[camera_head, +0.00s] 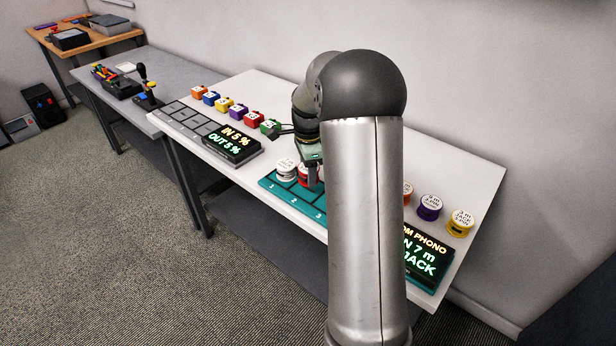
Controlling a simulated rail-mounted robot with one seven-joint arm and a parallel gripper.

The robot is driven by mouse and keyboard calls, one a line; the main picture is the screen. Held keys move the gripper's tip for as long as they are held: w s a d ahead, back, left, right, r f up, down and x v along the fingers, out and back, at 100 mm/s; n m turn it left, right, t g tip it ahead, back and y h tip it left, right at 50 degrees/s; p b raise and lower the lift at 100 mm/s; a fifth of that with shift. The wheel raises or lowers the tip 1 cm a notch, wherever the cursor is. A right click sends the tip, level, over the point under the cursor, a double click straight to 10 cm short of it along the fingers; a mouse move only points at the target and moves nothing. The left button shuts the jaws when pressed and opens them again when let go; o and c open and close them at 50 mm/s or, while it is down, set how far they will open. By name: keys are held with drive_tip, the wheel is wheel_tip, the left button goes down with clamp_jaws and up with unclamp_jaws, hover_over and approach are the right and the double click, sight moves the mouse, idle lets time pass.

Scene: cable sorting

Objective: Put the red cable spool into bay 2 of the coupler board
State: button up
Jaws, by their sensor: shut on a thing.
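The red cable spool (303,175) is at the teal coupler board (290,197), just right of a white spool (286,168). My gripper (311,172) points down over the red spool and is shut on it. The spool is at about bay 2; I cannot tell whether it rests on the board or is held just above it. The numbers 1, 2 and 3 show along the board's front edge. The white spool sits at bay 1. My arm hides the board's right part.
Orange, purple (429,206) and yellow (460,222) spools stand at the right, behind a lit display (427,262). Another display (231,143), a grey tray (184,119) and several coloured blocks (237,113) are at the left. The white table (375,155) is clear behind the board.

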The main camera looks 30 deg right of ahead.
drive_tip(key=shift+w+d+f, duration=0.1)
drive_tip(key=shift+w+f, duration=0.1)
drive_tip(key=shift+f, duration=1.55)
drive_tip(key=shift+f, duration=0.1)
drive_tip(key=shift+f, duration=0.15)
drive_tip(key=o, duration=1)
